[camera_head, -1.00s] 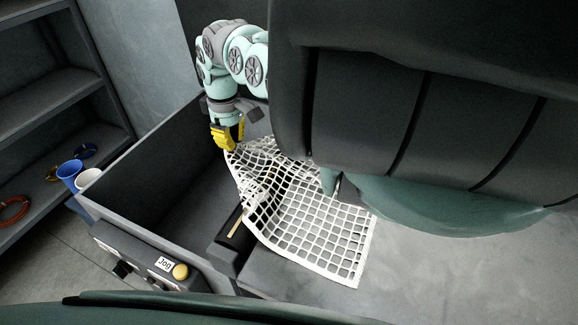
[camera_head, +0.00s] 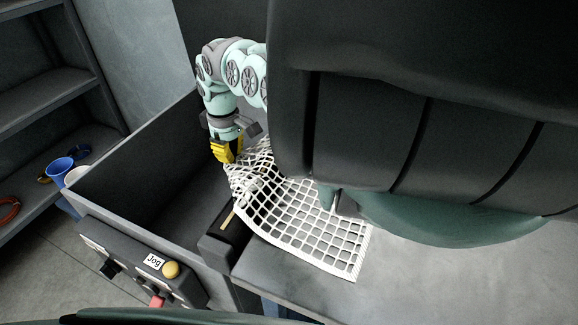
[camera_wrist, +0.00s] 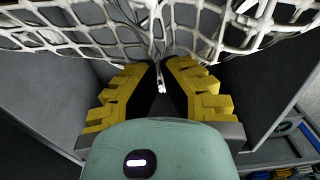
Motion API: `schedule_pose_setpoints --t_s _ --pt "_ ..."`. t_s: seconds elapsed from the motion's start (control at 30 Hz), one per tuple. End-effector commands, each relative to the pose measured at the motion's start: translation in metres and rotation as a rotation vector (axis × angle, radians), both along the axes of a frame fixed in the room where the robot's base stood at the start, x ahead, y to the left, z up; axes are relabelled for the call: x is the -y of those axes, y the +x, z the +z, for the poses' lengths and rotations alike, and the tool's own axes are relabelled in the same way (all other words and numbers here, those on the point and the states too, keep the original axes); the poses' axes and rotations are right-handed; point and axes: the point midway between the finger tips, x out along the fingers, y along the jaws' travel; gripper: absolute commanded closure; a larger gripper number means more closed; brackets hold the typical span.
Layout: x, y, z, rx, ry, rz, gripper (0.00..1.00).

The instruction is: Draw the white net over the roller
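The white net (camera_head: 305,225) lies spread on the grey table, its far left part bunched and raised toward the bin. My gripper (camera_head: 224,160) points down over the bin at the net's far left corner. In the wrist view, the yellow fingers (camera_wrist: 164,72) come together around a net cord, and the white net (camera_wrist: 80,35) spreads from their tips. A dark bar (camera_head: 228,240) lies along the edge between bin and table, partly under the net; it appears to be the roller. Its far part is hidden by the net.
The dark bin (camera_head: 140,165) has tall walls around my gripper. A control panel (camera_head: 140,262) with a yellow button is on its near side. A shelf (camera_head: 50,100) at left holds a blue cup (camera_head: 60,168). My dark body covers the upper right. The table (camera_head: 440,285) is clear at right.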

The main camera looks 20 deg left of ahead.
Motion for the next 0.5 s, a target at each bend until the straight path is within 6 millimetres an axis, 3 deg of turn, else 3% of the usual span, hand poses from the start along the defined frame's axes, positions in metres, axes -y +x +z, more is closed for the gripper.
schedule_pose_setpoints --t_s 0.3,0.47,0.5 --pt "-0.0003 -0.0004 0.0002 0.000 0.000 0.001 0.66" --pt "-0.0002 -0.0003 0.0002 0.000 0.000 0.001 0.66" --pt "-0.0002 -0.0003 0.0002 0.000 0.000 0.001 0.55"
